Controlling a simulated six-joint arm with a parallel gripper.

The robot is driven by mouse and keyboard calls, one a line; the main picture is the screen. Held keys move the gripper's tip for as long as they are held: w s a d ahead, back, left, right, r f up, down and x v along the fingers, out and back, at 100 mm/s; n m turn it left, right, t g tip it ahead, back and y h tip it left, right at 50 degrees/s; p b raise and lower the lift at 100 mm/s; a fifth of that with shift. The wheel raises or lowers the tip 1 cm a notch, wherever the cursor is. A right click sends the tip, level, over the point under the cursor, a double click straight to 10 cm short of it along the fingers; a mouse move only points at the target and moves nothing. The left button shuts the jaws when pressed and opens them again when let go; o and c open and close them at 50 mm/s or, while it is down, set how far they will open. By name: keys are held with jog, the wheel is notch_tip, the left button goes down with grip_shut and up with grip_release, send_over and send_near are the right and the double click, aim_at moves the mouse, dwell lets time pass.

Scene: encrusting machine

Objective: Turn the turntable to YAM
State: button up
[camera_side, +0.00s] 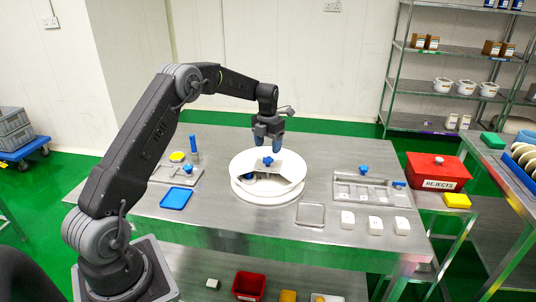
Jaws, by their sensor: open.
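The white round turntable (265,197) sits in the middle of the steel table. A light block-like fitting with a blue knob (268,161) stands on its top, above a dark opening in its side. I cannot read any label on the turntable, so its setting is unclear. My gripper (268,143) hangs above the turntable, pointing down. Its blue-tipped fingers are open and just above the blue knob. I cannot tell whether they touch the knob.
A blue tray (176,198) and a fixture with a blue knob lie left. A steel fixture (345,188), a clear square plate (311,214) and white blocks (375,225) lie right. A red REJECTS bin (438,172) stands beyond the right edge. The table's front middle is clear.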

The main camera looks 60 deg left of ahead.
aim_at(268, 158)
notch_tip(268, 158, up, 9)
dwell(0.3)
notch_tip(268, 158, down, 14)
jog(key=m, duration=0.7)
jog(key=shift+r, duration=0.1)
dwell(0.4)
grip_shut()
dwell(0.6)
